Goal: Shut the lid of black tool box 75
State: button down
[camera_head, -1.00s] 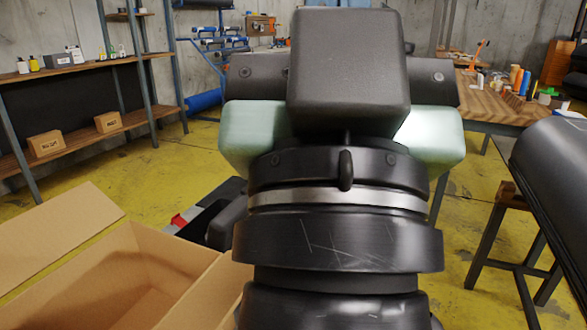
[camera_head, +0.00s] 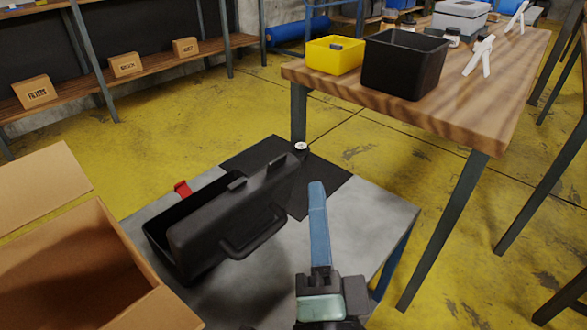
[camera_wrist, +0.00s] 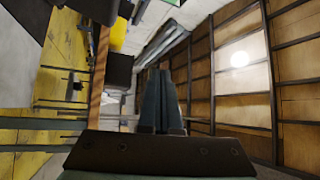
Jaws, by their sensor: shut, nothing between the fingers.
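The black tool box (camera_head: 163,240) stands on a grey low table in the head view. Its lid (camera_head: 215,220) is open, tipped up along the near right side, with its black handle (camera_head: 256,234) facing my arm. The dark inside of the box shows behind the lid. A red latch (camera_head: 182,188) shows at the far rim. My gripper (camera_head: 317,186) is to the right of the lid and apart from it, its blue-grey fingers together and empty. The closed fingers also show in the wrist view (camera_wrist: 162,72); the tool box cannot be made out there.
An open cardboard box (camera_head: 75,265) stands close at the left of the tool box. A small white-topped round object (camera_head: 300,147) is at the grey table's (camera_head: 385,213) far corner. A wooden workbench (camera_head: 470,110) with a yellow bin (camera_head: 334,56) and a black bin (camera_head: 402,64) stands behind right.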

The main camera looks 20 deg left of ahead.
notch_tip(320, 180, down, 7)
jog(key=s+m+g, duration=0.1)
jog(key=s+m, duration=0.2)
jog(key=m, duration=0.2)
jog(key=p, duration=0.3)
send_near(283, 159)
jog(key=w, duration=0.4)
jog(key=shift+w+a+r+p, duration=0.3)
jog(key=shift+a+p, duration=0.2)
jog(key=shift+a, duration=0.1)
jog(key=shift+w+a+r+p, duration=0.3)
jog(key=shift+a+p, duration=0.15)
jog(key=shift+a, duration=0.15)
